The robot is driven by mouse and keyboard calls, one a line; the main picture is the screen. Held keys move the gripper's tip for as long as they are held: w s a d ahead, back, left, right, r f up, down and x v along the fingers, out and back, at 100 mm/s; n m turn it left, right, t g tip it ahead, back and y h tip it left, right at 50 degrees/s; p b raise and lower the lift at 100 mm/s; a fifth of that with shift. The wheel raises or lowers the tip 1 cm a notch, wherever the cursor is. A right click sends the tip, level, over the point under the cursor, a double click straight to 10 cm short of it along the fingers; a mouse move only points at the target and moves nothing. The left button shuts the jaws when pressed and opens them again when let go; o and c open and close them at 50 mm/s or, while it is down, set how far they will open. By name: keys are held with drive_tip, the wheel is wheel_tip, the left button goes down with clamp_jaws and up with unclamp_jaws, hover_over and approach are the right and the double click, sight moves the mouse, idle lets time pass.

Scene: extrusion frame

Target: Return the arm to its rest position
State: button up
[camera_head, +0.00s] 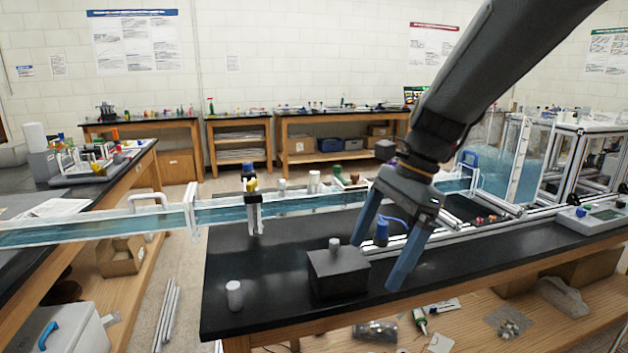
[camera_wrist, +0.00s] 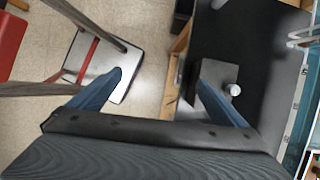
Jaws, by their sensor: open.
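My arm comes in from the upper right of the head view. My gripper (camera_head: 372,266) points down over the black bench (camera_head: 262,308), its two blue fingers spread with nothing between them. A dark block with a light knob (camera_head: 337,272) sits on the bench at the left finger. I cannot tell whether they touch. In the wrist view my gripper (camera_wrist: 160,82) is also open and empty. The dark block (camera_wrist: 220,73) shows there beside the right finger, and a stool (camera_wrist: 97,65) on the floor lies by the left finger.
A white cylinder (camera_head: 235,296) stands near the bench's front left. A clear channel (camera_head: 310,199) runs along the bench's back, with a black clamp (camera_head: 254,212) on it. A blue-topped item (camera_head: 382,232) is behind my fingers. A metal frame (camera_head: 575,165) and a console (camera_head: 597,216) stand right.

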drive_tip(key=s+d+f+n+t+h, duration=0.1)
drive_tip(key=s+d+f+n+h, duration=0.1)
drive_tip(key=s+d+f+n, duration=0.2)
drive_tip(key=s+d+f+n+t+h, duration=0.1)
drive_tip(key=s+d+f+n, duration=0.3)
drive_tip(key=f+n, duration=0.6)
drive_tip(key=shift+f+n+h, duration=0.25)
drive_tip(key=shift+n+h, duration=0.05)
drive_tip(key=shift+h, duration=0.2)
